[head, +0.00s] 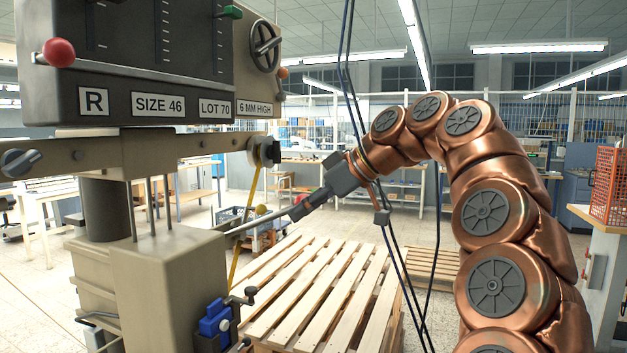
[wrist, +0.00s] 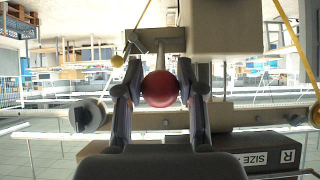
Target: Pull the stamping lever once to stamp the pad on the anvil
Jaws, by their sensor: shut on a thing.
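The stamping machine (head: 170,270) fills the left of the head view. Its stamping lever (head: 252,224) is a pale rod sticking out to the right from the machine's body, tilted slightly upward. My gripper (head: 300,209) is at the rod's outer end. In the wrist view, which looks upside down, the lever's red ball knob (wrist: 160,88) sits between the two fingers of my gripper (wrist: 160,92), one on each side. My gripper is shut on the knob. I cannot make out the pad or the anvil in either view.
Another red knob (head: 59,53) is on the machine's upper box. A wooden pallet (head: 335,285) lies on the floor below my arm. Black cables (head: 395,260) hang near my wrist.

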